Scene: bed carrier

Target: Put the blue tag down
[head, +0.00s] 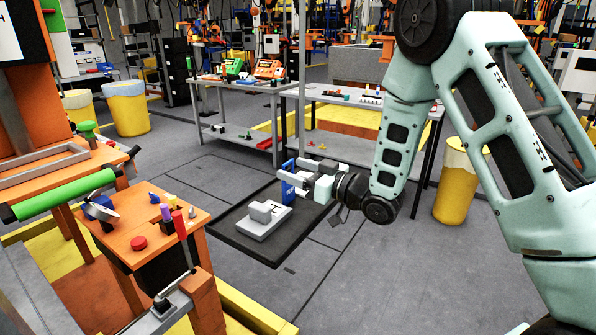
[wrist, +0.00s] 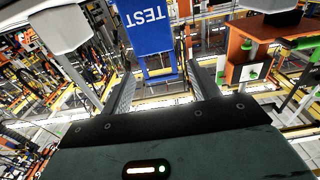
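The blue tag (head: 287,193) stands roughly upright at the black tray, just behind a grey block-like fixture (head: 264,217). Whether its lower edge rests on the tray is hidden. In the wrist view, the tag (wrist: 148,32) carries the white word TEST and shows between my fingers, beyond the palm. My gripper (head: 299,173) reaches in from the right at the tag's upper part. In the wrist view, my gripper (wrist: 164,82) has its fingers spread wide, with gaps visible on both sides of the tag. No grip on the tag shows.
The black tray (head: 228,236) has bare room around the fixture. An orange workstation (head: 140,228) with a red lever and small coloured parts stands at left. Grey shelf tables (head: 345,96) stand behind, and a yellow bin (head: 454,190) is at right.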

